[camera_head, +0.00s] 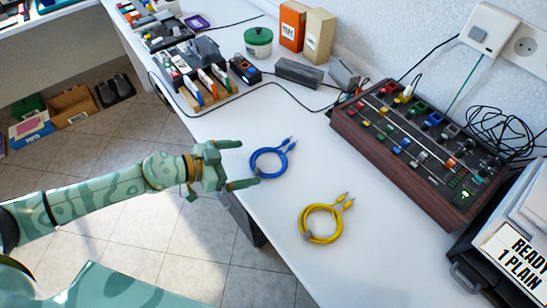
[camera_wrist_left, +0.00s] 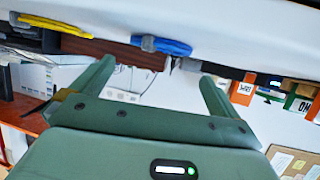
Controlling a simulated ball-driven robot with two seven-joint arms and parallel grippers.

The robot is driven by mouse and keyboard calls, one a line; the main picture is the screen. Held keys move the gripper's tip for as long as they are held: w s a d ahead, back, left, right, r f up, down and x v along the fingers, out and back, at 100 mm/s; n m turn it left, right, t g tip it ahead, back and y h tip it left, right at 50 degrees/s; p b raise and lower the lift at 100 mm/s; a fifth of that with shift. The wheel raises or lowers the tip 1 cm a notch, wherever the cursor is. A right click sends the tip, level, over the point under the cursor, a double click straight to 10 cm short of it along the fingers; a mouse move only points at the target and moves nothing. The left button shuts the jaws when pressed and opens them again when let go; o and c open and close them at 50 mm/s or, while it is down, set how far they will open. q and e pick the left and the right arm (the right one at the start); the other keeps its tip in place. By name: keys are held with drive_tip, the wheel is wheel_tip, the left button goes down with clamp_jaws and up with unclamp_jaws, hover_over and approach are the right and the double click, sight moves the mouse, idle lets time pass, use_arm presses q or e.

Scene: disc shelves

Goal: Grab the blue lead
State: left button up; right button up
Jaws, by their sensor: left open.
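The blue lead (camera_head: 270,162) lies coiled on the white table, near its left edge, with its two plug ends pointing to the upper right. My left gripper (camera_head: 249,164) is open, with its fingers pointing at the blue lead and one finger to each side of its near part in the head view. In the left wrist view the blue lead (camera_wrist_left: 165,46) shows beyond the open fingers (camera_wrist_left: 152,75), roughly between them and apart from them. Nothing is held. My right gripper is not in view.
A coiled yellow lead (camera_head: 320,226) lies nearer on the table. A wooden-sided mixer with coloured knobs (camera_head: 420,150) stands to the right. Racks of small items (camera_head: 200,75), a green-lidded jar (camera_head: 258,42) and boxes stand at the back. The table between the leads is clear.

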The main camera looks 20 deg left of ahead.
sight(264, 165)
use_arm(q)
drive_tip(key=shift+x, duration=0.9)
drive_tip(key=b+x, duration=0.1)
drive_tip(key=x, duration=0.4)
drive_tip(key=shift+s+d+f+b, duration=0.1)
drive_tip(key=shift+f+b, duration=0.15)
drive_tip(key=shift+b, duration=0.1)
drive_tip(key=shift+r, duration=0.1)
drive_tip(key=c, duration=0.7)
